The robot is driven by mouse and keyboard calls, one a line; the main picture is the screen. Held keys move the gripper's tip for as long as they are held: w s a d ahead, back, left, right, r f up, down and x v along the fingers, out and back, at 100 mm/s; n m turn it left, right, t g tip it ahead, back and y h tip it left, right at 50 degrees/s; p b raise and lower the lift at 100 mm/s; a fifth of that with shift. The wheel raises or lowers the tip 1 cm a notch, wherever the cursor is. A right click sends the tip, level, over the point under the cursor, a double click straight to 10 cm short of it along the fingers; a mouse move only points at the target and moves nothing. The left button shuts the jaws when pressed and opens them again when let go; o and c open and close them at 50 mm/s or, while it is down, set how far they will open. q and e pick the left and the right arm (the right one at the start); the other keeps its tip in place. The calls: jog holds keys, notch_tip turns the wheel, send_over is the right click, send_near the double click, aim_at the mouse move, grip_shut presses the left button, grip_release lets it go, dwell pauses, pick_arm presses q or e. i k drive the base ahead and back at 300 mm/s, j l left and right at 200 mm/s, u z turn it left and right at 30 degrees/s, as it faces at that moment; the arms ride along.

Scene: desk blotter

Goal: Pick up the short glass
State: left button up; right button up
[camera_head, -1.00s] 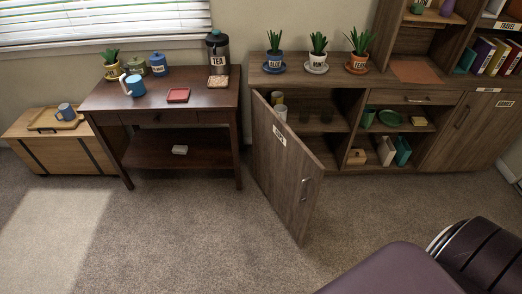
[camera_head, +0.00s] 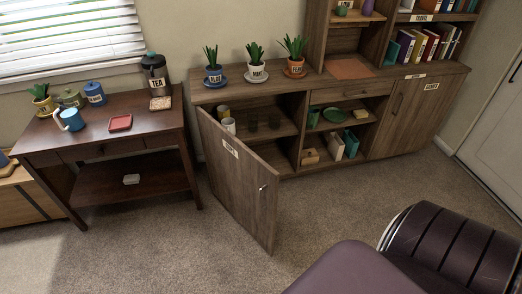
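Two small dark see-through glasses stand inside the open cabinet, a left glass (camera_head: 252,122) and a right glass (camera_head: 274,121). They are too small and dim to tell which is the short glass. A yellowish cup (camera_head: 222,110) and a white cup (camera_head: 229,125) stand to their left, the white one partly hidden by the open cabinet door (camera_head: 238,185). Neither of my grippers is in view.
The door stands swung out into the room. A purple chair (camera_head: 355,270) with a ribbed back fills the bottom right. A dark side table (camera_head: 105,145) stands left. Potted plants line the cabinet top. Carpet (camera_head: 330,215) is clear between door and chair.

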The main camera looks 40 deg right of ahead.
aim_at(275, 117)
jog(key=z, duration=1.4)
jog(key=u, duration=0.3)
